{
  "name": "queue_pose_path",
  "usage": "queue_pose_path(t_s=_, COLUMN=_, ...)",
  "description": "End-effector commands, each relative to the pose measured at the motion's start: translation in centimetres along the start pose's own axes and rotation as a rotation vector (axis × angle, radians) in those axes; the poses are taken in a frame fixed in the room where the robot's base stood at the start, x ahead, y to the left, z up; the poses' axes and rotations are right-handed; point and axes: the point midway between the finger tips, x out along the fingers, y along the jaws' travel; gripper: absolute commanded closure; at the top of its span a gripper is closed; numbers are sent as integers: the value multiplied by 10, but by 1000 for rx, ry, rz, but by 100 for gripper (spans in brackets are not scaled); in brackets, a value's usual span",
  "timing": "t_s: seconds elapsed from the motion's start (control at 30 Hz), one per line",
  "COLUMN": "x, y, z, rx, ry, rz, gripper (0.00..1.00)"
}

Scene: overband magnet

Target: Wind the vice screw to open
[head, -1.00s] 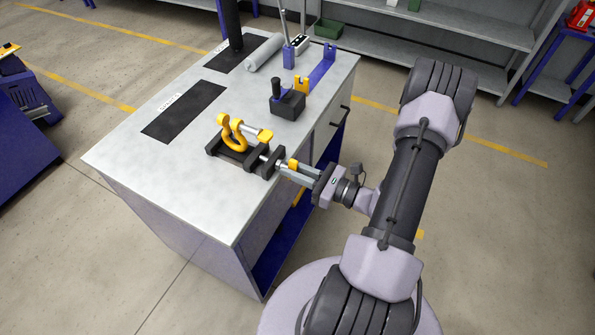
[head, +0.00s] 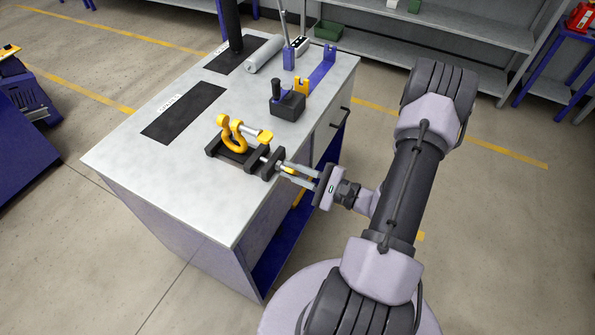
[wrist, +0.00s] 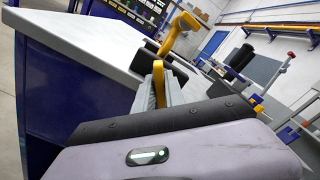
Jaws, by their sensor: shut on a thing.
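The dark vice (head: 230,155) sits near the front right edge of the grey bench, with a yellow shackle (head: 238,143) held in it. Its screw (head: 268,158) sticks out over the edge towards my arm. My gripper (head: 288,170) is level with the screw and shut on its yellow handle (head: 290,171). Only a little of the handle shows between the fingers. In the wrist view the handle (wrist: 158,78) stands between my fingertips (wrist: 160,92), with the shackle (wrist: 178,32) beyond. The jaw gap is hard to make out.
Behind the vice on the bench (head: 180,185) stand a black block with a knob (head: 288,104), a yellow bracket (head: 301,85), a blue stand (head: 323,66) and a grey roll (head: 264,53). A black mat (head: 184,112) lies flat to the left. The bench's front left is clear.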

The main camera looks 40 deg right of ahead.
Motion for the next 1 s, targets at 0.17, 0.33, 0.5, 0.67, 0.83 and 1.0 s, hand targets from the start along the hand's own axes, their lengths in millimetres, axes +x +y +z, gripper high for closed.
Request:
queue_pose_path(t_s=0.17, x=0, y=-1, z=0, rx=-323, ry=1, rz=-1, gripper=100)
queue_pose_path(t_s=0.33, x=0, y=-1, z=0, rx=-374, ry=1, rz=-1, gripper=100)
queue_pose_path(t_s=0.5, x=0, y=-1, z=0, rx=-457, ry=1, rz=-1, gripper=100)
queue_pose_path(t_s=0.67, x=0, y=-1, z=0, rx=-754, ry=1, rz=-1, gripper=100)
queue_pose_path(t_s=0.83, x=0, y=-1, z=0, rx=-793, ry=1, rz=-1, gripper=100)
queue_pose_path(t_s=1.0, x=0, y=-1, z=0, rx=-791, ry=1, rz=-1, gripper=64)
